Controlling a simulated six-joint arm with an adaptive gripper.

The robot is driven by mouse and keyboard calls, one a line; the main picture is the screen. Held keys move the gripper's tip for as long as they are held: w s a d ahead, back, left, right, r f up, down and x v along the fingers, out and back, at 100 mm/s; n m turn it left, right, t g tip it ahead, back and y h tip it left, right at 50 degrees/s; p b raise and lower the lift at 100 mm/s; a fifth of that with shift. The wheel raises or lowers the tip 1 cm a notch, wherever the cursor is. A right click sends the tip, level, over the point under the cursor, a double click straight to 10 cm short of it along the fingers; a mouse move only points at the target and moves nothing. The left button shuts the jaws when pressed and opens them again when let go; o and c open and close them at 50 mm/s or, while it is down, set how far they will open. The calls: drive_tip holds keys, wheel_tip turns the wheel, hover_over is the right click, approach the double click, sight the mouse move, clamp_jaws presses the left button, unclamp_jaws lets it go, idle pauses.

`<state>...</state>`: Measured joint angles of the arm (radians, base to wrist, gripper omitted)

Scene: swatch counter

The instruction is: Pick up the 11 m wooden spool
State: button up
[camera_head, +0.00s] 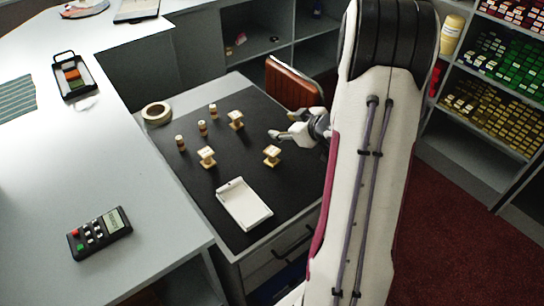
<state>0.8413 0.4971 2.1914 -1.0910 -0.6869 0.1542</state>
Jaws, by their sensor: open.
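Several pale wooden spools stand on the black mat (190,189). Three are wide-flanged: one at the back (236,120), one at the front left (207,156) and one at the front right (272,155). Three slimmer ones stand to the left, a back one (213,111), a middle one (202,128) and a front one (180,143). Any length marks are too small to read, so I cannot tell which is the 11 m spool. My gripper (280,124) is open and empty, at the mat's right side, nearest in the picture to the front-right wide spool and apart from it.
A white tray (263,213) lies on the mat's front. A tape roll (157,113) sits at the back left. A brown chair back (299,85) stands behind my gripper. The left counter (118,175) holds a calculator (99,235) and a black tray (82,91).

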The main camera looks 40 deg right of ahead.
sight(275, 152)
drive_tip(key=s+f+y, duration=0.1)
drive_tip(key=f, duration=0.1)
drive_tip(key=s+f+t+y, duration=0.1)
drive_tip(key=s+f, duration=0.1)
drive_tip(key=f, duration=0.1)
drive_tip(key=s+f+y, duration=0.1)
drive_tip(key=f, duration=0.2)
drive_tip(key=shift+s+a+t+y, duration=0.15)
drive_tip(key=shift+t+y, duration=0.25)
drive_tip(key=shift+s+a+f, duration=0.2)
drive_tip(key=shift+s+f, duration=0.1)
drive_tip(key=shift+s, duration=0.1)
drive_tip(key=shift+x, duration=1.35)
drive_tip(key=shift+w+a, duration=0.1)
drive_tip(key=shift+r+x, duration=0.1)
drive_tip(key=shift+x, duration=1.15)
drive_tip(key=shift+r+x, duration=0.15)
drive_tip(key=shift+x, duration=1.1)
drive_tip(key=shift+w+a, duration=0.1)
drive_tip(key=c, duration=1.2)
